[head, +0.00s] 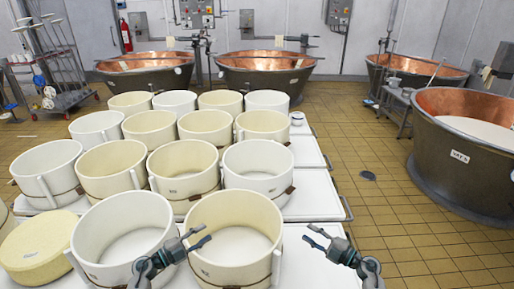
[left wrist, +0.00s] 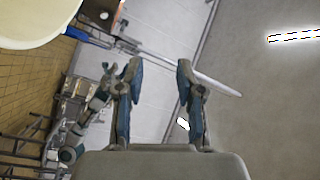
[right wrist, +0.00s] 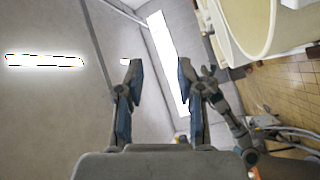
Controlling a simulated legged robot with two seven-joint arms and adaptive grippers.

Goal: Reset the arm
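My left gripper (head: 198,240) is in the lower middle of the head view, in front of a cream tub, its fingers spread and empty. In the left wrist view its two fingers (left wrist: 158,78) stand apart with nothing between them. My right gripper (head: 318,236) is to the right of that tub, over the white table top, its fingers spread and empty. In the right wrist view its fingers (right wrist: 160,78) are also apart with nothing between.
Several white and cream tubs (head: 183,170) stand in rows on white tables (head: 317,199). A cream cheese wheel (head: 38,246) lies at the lower left. Copper vats (head: 465,145) stand at the right and back. Tiled floor (head: 375,215) right of the tables is mostly free.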

